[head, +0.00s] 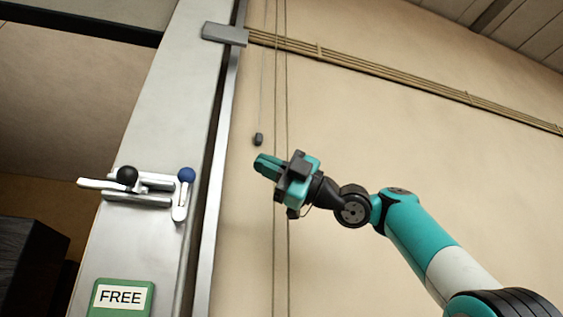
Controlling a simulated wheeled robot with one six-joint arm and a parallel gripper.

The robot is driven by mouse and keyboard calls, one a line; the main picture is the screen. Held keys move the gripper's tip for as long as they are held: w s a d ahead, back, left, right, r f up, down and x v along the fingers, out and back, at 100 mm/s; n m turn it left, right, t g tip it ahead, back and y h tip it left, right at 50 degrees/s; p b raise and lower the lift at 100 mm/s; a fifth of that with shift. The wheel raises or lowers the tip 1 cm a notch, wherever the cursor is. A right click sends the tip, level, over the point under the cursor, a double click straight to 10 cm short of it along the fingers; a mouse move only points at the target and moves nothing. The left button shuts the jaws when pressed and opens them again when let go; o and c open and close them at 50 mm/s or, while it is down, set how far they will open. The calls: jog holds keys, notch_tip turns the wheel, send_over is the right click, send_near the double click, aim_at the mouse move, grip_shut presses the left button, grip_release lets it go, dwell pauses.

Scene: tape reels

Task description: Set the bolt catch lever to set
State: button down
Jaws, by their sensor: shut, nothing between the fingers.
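The bolt catch (142,187) is a pale metal assembly on the grey door edge, at left in the head view. A black knob (127,176) sits on its left part. A short lever with a blue ball knob (187,175) is at its right end, knob up and the flat arm hanging down. A green sign reading FREE (121,297) is below it. My gripper (261,165) is teal and black, shut and empty, right of the catch and apart from it, pointing left.
A dark pendant (258,139) hangs on a thin cord just above my gripper's tips. Vertical cords run down the beige wall behind my gripper. A grey bracket (225,34) and pipes (400,83) are higher up. A dark box (30,265) stands at lower left.

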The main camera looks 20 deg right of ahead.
jog(key=shift+s+d+r, duration=0.2)
jog(key=shift+d, duration=0.55)
jog(key=shift+s+d+r, duration=0.15)
jog(key=shift+d, duration=0.6)
